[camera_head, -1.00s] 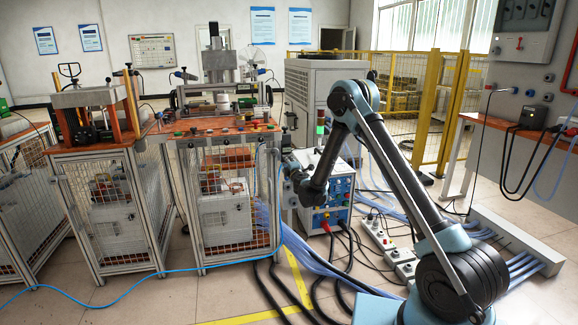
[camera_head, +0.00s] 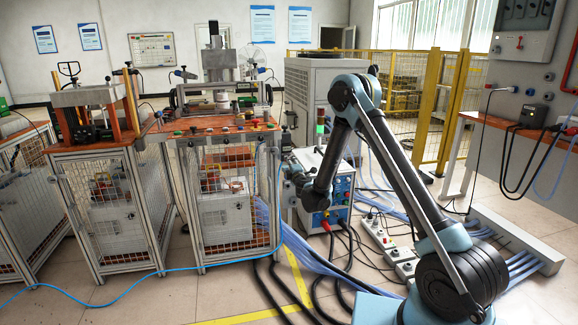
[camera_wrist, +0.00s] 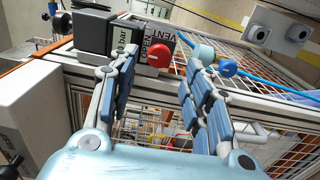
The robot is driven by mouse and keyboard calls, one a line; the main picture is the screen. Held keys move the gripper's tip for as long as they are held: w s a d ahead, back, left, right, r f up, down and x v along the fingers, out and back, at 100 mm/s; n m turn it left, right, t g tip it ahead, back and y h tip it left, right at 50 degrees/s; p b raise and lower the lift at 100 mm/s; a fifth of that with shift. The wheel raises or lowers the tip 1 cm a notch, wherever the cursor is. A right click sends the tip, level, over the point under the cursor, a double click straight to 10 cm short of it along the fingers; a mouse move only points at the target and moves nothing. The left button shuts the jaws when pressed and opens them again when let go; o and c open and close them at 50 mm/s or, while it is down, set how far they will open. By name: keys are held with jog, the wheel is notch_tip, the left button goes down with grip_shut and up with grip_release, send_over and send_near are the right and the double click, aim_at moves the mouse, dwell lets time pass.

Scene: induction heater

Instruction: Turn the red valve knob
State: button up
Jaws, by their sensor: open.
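The red valve knob (camera_wrist: 159,54) is round and sits beside a label plate (camera_wrist: 147,44) reading OPEN and VENT in the wrist view. My gripper (camera_wrist: 161,62) is open, its two blue-padded fingers spread wide. The knob appears between the fingertips, nearer the left one, with visible space on both sides. I cannot tell the exact depth between fingertips and knob. In the head view my gripper (camera_head: 291,178) is small, at the right side of the caged bench (camera_head: 222,133); the knob cannot be made out there.
A dark box (camera_wrist: 93,32) stands left of the knob. A blue fitting (camera_wrist: 227,68) with a blue hose lies just right of the right finger. The bench's metal frame and wire mesh are below. A white-and-blue power unit (camera_head: 330,190) stands behind my forearm.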

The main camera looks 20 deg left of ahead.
jog(key=v, duration=0.8)
jog(key=shift+w+a, duration=0.1)
